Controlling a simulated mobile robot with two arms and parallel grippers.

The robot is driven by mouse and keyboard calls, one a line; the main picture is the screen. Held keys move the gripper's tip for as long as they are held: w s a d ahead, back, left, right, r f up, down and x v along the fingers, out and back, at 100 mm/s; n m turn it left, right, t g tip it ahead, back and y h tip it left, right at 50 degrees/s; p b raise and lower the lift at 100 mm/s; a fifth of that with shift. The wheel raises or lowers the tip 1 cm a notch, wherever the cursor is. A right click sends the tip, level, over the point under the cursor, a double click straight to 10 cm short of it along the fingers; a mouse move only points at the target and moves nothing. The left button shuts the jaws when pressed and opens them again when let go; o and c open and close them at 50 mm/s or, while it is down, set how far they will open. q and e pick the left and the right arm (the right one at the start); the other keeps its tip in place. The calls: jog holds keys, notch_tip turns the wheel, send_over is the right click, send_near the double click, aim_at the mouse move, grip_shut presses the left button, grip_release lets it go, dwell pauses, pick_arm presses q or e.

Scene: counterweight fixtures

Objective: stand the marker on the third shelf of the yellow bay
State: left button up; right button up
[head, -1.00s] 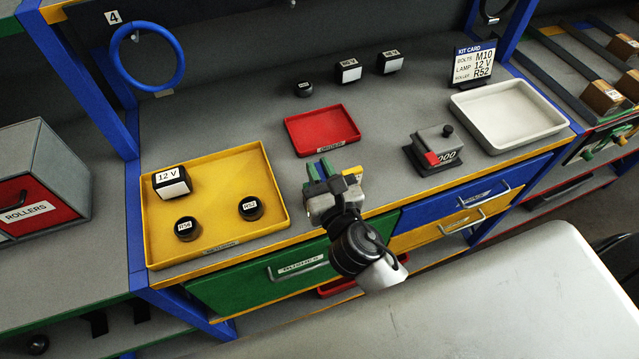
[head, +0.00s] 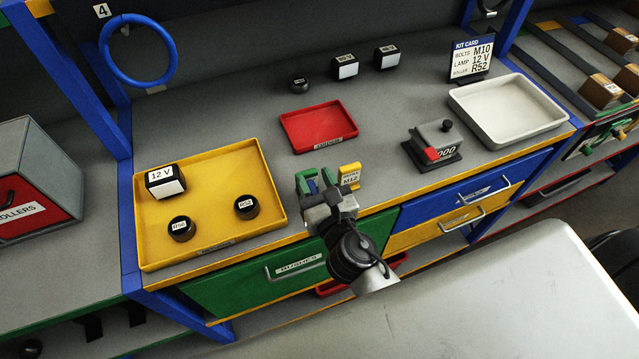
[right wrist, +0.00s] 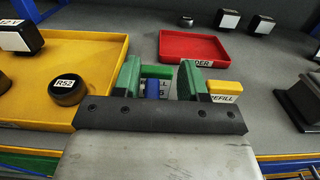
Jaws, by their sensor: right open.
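I cannot pick out a marker or a yellow bay with shelves in these views. My right gripper (head: 318,186) is open over the front of the grey bench, just right of the yellow tray. In the right wrist view its two green fingers (right wrist: 159,82) stand apart. Between and behind them show a small blue piece (right wrist: 152,88) and a green piece (right wrist: 156,71), partly hidden; I cannot tell whether the fingers touch them. A yellow labelled block (head: 349,177) stands just right of the fingers, clear of the gap. My left gripper is out of view.
The yellow tray (head: 221,242) holds a 12 V block (head: 165,181) and two black rollers. A red tray (head: 319,127), a grey device with a red part (head: 434,142), a white tray (head: 508,112) and a kit card (head: 471,61) stand around.

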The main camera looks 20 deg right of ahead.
jog(key=shift+s+f, duration=0.1)
jog(key=shift+s, duration=0.2)
jog(key=s+b, duration=0.5)
jog(key=s, duration=0.6)
jog(key=shift+s+d, duration=0.15)
jog(key=shift+d, duration=0.05)
